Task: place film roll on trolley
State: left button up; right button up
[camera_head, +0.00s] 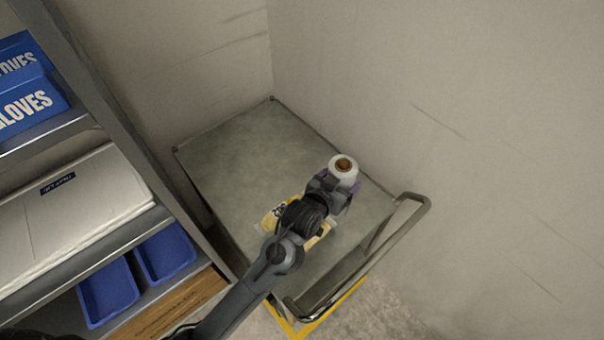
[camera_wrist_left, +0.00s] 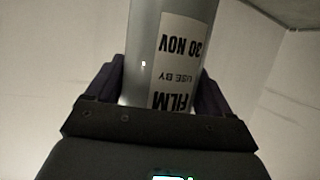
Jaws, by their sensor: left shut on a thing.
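A white film roll (camera_head: 344,167) with a brown core shows in the head view at the end of my left arm. My left gripper (camera_head: 333,189) is shut on it. In the left wrist view the roll (camera_wrist_left: 143,60) stands between both fingers, with a label reading FILM, USE BY, 30 NOV upside down. My right gripper is not in view.
A yellow label or card (camera_head: 272,219) lies on the trolley top, partly hidden by my arm. A shelf unit at left holds blue GLOVES boxes (camera_head: 30,100), a white package (camera_head: 75,215) and blue bins (camera_head: 108,290). Walls stand close behind and right. The trolley's far left top is clear.

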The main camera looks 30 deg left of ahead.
pick_arm(q)
jog(key=w+d+r+m+b, duration=0.1)
jog(key=w+d+r+b, duration=0.1)
jog(key=w+d, duration=0.3)
jog(key=w+a+f+b, duration=0.2)
jog(key=w+a+f, duration=0.2)
jog(key=a+f, duration=0.5)
jog(key=shift+f+h, duration=0.3)
jog(key=shift+f, duration=0.7)
jog(key=shift+w+f, duration=0.1)
jog(key=o, duration=1.5)
jog(key=shift+a+f, duration=0.1)
jog(key=shift+f, duration=0.05)
jog(key=shift+o, duration=0.2)
jog(key=p+v, duration=0.2)
jog(key=v, duration=1)
jog(key=shift+r, duration=0.25)
